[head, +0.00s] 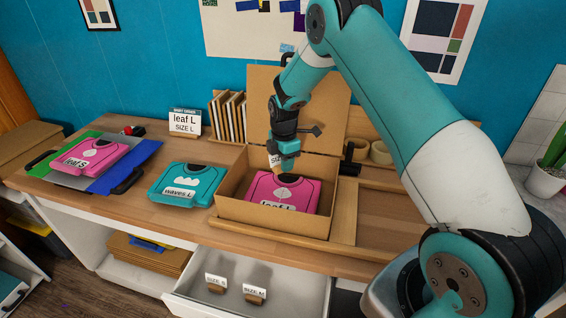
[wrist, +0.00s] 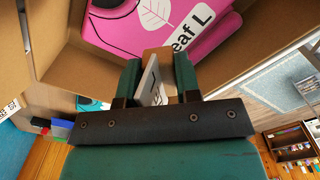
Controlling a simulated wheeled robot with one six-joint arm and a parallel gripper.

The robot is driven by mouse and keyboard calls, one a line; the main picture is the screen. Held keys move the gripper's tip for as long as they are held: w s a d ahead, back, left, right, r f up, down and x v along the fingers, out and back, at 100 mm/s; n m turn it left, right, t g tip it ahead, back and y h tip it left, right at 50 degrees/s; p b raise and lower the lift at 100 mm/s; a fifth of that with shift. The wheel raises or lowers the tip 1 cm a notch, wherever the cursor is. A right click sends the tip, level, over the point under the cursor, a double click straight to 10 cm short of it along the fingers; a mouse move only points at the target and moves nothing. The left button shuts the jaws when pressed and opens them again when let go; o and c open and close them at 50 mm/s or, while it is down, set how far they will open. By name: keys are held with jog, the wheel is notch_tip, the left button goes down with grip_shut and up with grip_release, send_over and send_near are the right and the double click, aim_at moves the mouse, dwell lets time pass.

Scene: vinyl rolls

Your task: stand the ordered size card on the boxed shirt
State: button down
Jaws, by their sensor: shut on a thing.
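My gripper (head: 275,163) is shut on a white size card (wrist: 151,80) with a tan wooden foot (wrist: 157,52). It holds the card above the open cardboard box (head: 265,227). Only part of the card's print shows; in the wrist view it looks like an L, and in the head view the jaws hide most of it. The pink shirt (head: 283,190) marked "leaf L" lies in the box and also shows in the wrist view (wrist: 205,18). I cannot tell whether the card's foot touches the shirt. The order sign (head: 184,122) reads "leaf L, SIZE L".
A teal "waves L" shirt (head: 187,184) lies left of the box. A pink "leaf S" shirt (head: 88,157) lies further left on colored sheets. The open drawer (head: 245,275) holds a size S card (head: 215,281) and a size M card (head: 255,292). Tape rolls (head: 380,152) stand behind.

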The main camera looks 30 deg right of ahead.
jog(key=shift+d, duration=0.15)
jog(key=b, duration=0.5)
send_over(284, 195)
jog(key=shift+f, duration=3.5)
jog(key=shift+f+b, duration=0.45)
jog(key=shift+f, duration=0.05)
jog(key=shift+f+b, duration=0.5)
jog(key=shift+f, duration=0.2)
jog(key=shift+f, duration=0.15)
jog(key=shift+f+b, duration=0.5)
jog(key=shift+b, duration=0.05)
jog(key=shift+f, duration=0.15)
